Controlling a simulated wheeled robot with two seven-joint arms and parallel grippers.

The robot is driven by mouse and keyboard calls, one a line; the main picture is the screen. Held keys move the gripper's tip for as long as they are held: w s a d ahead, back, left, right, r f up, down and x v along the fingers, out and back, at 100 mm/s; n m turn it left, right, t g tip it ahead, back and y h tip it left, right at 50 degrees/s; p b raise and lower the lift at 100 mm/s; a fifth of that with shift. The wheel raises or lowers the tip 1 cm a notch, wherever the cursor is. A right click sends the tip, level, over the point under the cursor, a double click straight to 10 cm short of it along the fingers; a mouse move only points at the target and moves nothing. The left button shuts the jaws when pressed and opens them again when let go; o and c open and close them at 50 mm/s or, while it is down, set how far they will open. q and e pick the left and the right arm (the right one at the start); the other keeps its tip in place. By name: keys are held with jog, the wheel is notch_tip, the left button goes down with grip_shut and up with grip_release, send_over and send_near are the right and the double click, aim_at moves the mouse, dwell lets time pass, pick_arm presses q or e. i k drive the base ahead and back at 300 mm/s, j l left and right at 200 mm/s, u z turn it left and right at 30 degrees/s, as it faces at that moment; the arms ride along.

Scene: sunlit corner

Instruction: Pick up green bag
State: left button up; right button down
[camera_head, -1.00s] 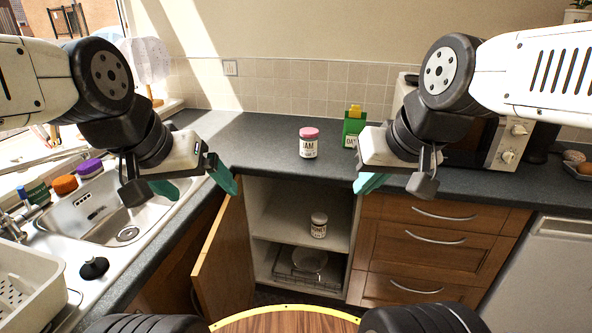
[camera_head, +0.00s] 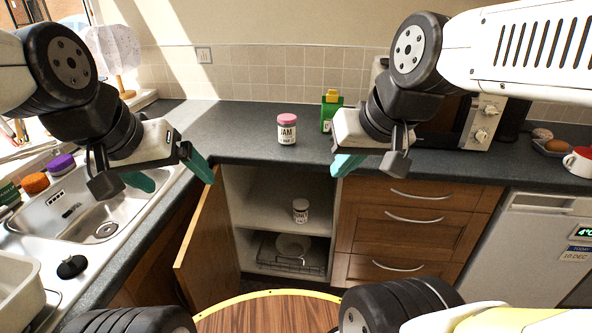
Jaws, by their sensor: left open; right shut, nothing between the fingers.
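The green bag (camera_head: 326,119) stands upright at the back of the dark counter, with a yellow top. Its right side is partly hidden behind my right arm. My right gripper (camera_head: 345,165) is shut and empty, in front of the bag and lower in the picture, apart from it. My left gripper (camera_head: 172,172) is open and empty over the sink's right edge, far to the left of the bag.
A jam jar (camera_head: 287,131) with a pink lid stands just left of the bag. The cabinet door (camera_head: 204,250) hangs open below, showing another jar (camera_head: 300,211) on a shelf. A microwave (camera_head: 484,122) stands to the right. The front counter is clear.

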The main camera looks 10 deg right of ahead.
aim_at(328, 110)
jog(key=i+l+u, duration=0.2)
jog(key=l, duration=0.15)
jog(key=i+l+u, duration=0.15)
jog(key=l, duration=0.2)
jog(key=i+l+u, duration=0.2)
jog(key=l, duration=0.2)
jog(key=i+l+u, duration=0.15)
jog(key=l, duration=0.25)
jog(key=i+l+u, duration=0.2)
jog(key=l, duration=0.2)
jog(key=l+u, duration=0.2)
jog(key=l, duration=0.2)
